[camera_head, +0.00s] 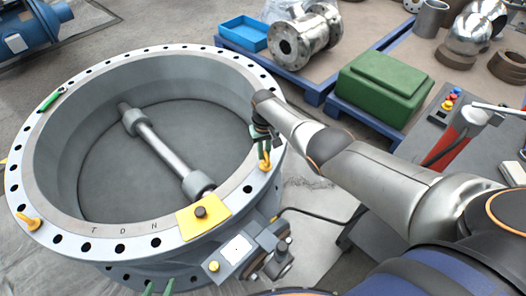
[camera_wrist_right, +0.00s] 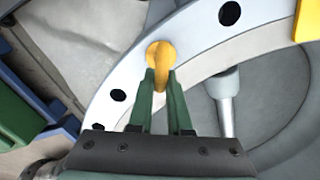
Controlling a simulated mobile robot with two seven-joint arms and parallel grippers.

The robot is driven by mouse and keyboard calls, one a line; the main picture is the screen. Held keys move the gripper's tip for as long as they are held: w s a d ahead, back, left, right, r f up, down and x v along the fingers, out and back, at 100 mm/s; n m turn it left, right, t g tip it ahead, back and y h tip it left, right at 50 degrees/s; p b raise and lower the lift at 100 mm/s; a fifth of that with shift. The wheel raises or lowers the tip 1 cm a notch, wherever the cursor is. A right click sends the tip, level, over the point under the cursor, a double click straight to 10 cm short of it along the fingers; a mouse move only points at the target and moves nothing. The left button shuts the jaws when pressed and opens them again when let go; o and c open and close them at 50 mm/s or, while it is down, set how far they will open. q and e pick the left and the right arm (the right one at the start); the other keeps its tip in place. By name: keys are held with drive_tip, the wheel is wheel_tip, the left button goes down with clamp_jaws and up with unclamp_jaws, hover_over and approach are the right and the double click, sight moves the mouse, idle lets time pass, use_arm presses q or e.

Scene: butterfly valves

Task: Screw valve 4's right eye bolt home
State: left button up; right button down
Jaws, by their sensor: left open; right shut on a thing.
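Valve 4 is a large grey ring (camera_head: 120,248) with a bolt-holed flange on top; no number shows on it. The right eye bolt (camera_head: 265,163) is yellow and stands at the flange's right side. My right gripper (camera_head: 263,146) is shut on its ring from above. In the right wrist view the green fingers (camera_wrist_right: 163,84) straddle the yellow eye bolt (camera_wrist_right: 160,53), which is over the pale flange (camera_wrist_right: 190,45). Its thread is hidden. A second yellow eye bolt (camera_head: 28,221) is at the flange's left. My left gripper (camera_head: 157,288) shows only green fingertips at the bottom edge, apart and empty.
A green tool-like object (camera_head: 50,101) lies on the flange's far left. Blue pallets carry a green case (camera_head: 385,85) and a flanged fitting (camera_head: 303,38).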

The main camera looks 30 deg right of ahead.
drive_tip(key=m, duration=0.6)
drive_tip(key=shift+s+d+p, duration=0.2)
drive_tip(key=shift+d+p, duration=0.15)
drive_tip(key=shift+p, duration=0.05)
drive_tip(key=shift+s+d+m, duration=0.1)
drive_tip(key=shift+m, duration=1.3)
drive_tip(key=c, duration=0.8)
unclamp_jaws()
drive_tip(key=shift+c, duration=0.2)
drive_tip(key=shift+r+p, duration=0.1)
drive_tip(key=shift+p, duration=0.2)
